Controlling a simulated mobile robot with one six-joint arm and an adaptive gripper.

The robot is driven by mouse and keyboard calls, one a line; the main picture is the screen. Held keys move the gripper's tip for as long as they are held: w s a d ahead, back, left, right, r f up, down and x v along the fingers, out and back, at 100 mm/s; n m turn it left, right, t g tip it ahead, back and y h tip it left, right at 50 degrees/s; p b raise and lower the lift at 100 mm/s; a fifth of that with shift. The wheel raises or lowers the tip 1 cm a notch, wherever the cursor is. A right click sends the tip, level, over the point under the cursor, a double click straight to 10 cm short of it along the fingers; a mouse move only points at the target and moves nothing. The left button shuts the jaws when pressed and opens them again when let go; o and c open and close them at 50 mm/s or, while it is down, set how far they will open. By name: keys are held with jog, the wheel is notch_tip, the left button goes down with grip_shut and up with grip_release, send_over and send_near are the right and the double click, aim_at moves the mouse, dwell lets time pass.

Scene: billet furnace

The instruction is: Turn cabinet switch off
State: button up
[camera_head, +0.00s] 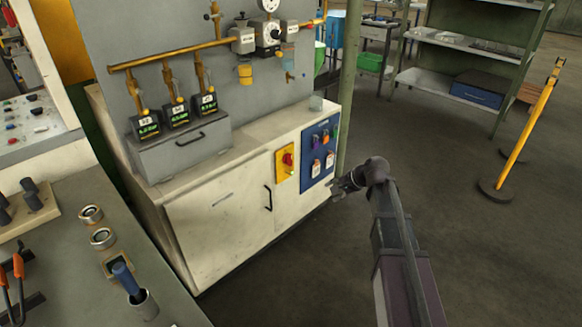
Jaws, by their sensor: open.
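The white cabinet (225,232) stands in the middle left. On its front is a yellow plate with a red rotary switch (288,159); which way the switch points is too small to tell. To its right is a blue panel (320,150) with several small coloured controls and two white-faced switches. My gripper (338,188) is open and empty, in front of the cabinet's right end, just below and right of the blue panel in the picture. It looks apart from the panel, but the gap in depth is hard to judge. My arm reaches in from the lower right.
A green-grey post (349,60) rises by the cabinet's right end. A workbench (75,260) with tools fills the lower left. A yellow barrier post (527,130) and a green shelf (465,80) stand at right. The floor between is clear.

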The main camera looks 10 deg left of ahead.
jog(key=w+a+f+m+t+y+b, duration=0.1)
jog(key=w+a+f+m+y+b, duration=0.2)
jog(key=w+b, duration=0.35)
jog(key=w+a+f+m+t+y+b, duration=0.1)
jog(key=w+a+f+m+t+b, duration=0.2)
jog(key=w+f+b, duration=0.4)
jog(key=m+t+y+b, duration=0.3)
jog(key=m+b, duration=0.8)
jog(key=b, duration=0.2)
send_near(291, 157)
jog(key=v, duration=0.3)
jog(key=shift+a, duration=0.1)
jog(key=shift+w+a, duration=0.1)
jog(key=x, duration=1.3)
jog(key=shift+w+a, duration=0.1)
jog(key=shift+w, duration=0.2)
